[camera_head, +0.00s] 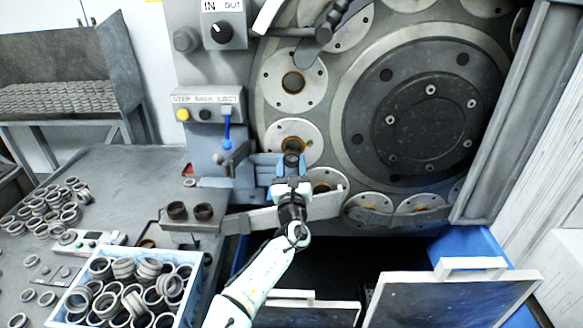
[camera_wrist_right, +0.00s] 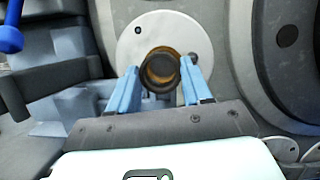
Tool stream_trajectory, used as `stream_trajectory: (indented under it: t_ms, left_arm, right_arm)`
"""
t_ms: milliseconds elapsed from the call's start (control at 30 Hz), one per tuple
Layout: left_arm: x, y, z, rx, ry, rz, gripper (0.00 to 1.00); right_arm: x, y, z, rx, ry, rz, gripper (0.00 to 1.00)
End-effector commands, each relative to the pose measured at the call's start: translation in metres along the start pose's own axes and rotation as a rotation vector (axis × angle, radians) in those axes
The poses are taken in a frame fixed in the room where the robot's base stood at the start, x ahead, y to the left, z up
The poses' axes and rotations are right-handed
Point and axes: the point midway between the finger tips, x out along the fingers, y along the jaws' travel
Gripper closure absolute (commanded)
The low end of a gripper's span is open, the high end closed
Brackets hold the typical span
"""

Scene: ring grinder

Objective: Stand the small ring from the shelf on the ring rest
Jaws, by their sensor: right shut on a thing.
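My right gripper (camera_head: 292,163) is in front of the lower left part of the machine's round plate. Its blue fingers are shut on a small dark ring (camera_wrist_right: 161,70), which also shows between the fingertips in the head view (camera_head: 291,158). In the wrist view the ring is in front of a pale disc (camera_wrist_right: 133,45) with a brownish hole; I cannot tell whether they touch. Two dark rings (camera_head: 190,211) stand on a small ledge left of the gripper. I cannot tell for sure which part is the ring rest. My left gripper is not in view.
A blue-white crate (camera_head: 190,308) full of rings stands at the lower left, with loose rings (camera_head: 60,200) on the grey table. A rack (camera_head: 60,97) with rows of rings is behind. A blue-handled lever (camera_head: 227,128) and a grey bar (camera_head: 250,218) are close to the gripper.

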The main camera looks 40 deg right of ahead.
Motion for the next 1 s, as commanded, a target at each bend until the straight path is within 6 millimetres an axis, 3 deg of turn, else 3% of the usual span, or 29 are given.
stream_trajectory:
  t_ms: [500,1000]
  left_arm:
    - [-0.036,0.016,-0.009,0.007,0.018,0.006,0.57]
    - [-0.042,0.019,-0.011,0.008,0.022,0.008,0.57]
  right_arm:
    - [0.048,-0.001,-0.012,0.000,-0.001,-0.001,0.84]
    - [0.057,-0.001,-0.018,0.001,0.000,-0.001,0.84]
